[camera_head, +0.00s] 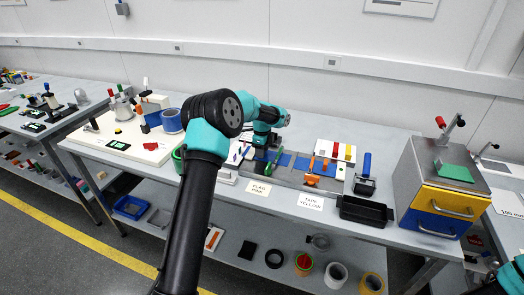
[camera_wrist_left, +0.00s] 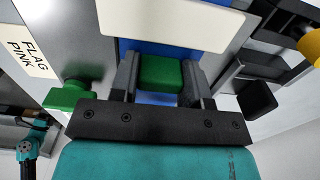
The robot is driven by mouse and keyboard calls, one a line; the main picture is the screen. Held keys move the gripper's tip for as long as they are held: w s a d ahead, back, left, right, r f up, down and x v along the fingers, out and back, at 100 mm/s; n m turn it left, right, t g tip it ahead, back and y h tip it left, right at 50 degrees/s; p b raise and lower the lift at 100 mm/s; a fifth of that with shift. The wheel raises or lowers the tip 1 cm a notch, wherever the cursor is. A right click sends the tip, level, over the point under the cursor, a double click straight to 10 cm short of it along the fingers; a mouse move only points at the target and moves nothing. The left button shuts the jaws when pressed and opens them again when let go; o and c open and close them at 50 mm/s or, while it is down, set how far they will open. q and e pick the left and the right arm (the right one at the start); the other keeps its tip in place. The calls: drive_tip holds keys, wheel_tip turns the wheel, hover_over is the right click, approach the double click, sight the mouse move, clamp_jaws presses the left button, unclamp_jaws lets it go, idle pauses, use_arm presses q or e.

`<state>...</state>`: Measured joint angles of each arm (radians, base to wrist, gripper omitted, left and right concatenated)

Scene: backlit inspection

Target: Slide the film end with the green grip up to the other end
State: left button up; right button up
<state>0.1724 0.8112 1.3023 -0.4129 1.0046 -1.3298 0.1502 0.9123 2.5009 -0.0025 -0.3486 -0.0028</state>
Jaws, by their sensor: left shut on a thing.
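My left gripper (camera_wrist_left: 160,80) is shut on the green grip (camera_wrist_left: 160,73), which sits on a blue film end (camera_wrist_left: 158,98). In the head view this gripper (camera_head: 262,147) is low over the left part of a grey splicing bed (camera_head: 340,185), and the wrist hides the held grip. Blue film (camera_head: 284,160) lies along the bed to the right of the gripper. The film's other end is near an orange clamp (camera_head: 313,179), but its exact edge is too small to tell. My right gripper is not in view.
A green clamp (camera_wrist_left: 68,95) stands beside the gripper. Label cards reading FLAG PINK (camera_head: 258,188) and TAPE YELLOW (camera_head: 311,202) lie at the front. A black tray (camera_head: 365,211), a blue-handled tool (camera_head: 366,175) and a drawer cabinet (camera_head: 440,190) stand to the right.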

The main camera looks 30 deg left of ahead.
sight(268, 156)
use_arm(q)
drive_tip(key=shift+w+d, duration=0.2)
drive_tip(key=shift+d, duration=1.05)
drive_tip(key=o, duration=0.9)
wheel_tip(268, 156, up, 17)
drive_tip(key=shift+r, duration=0.2)
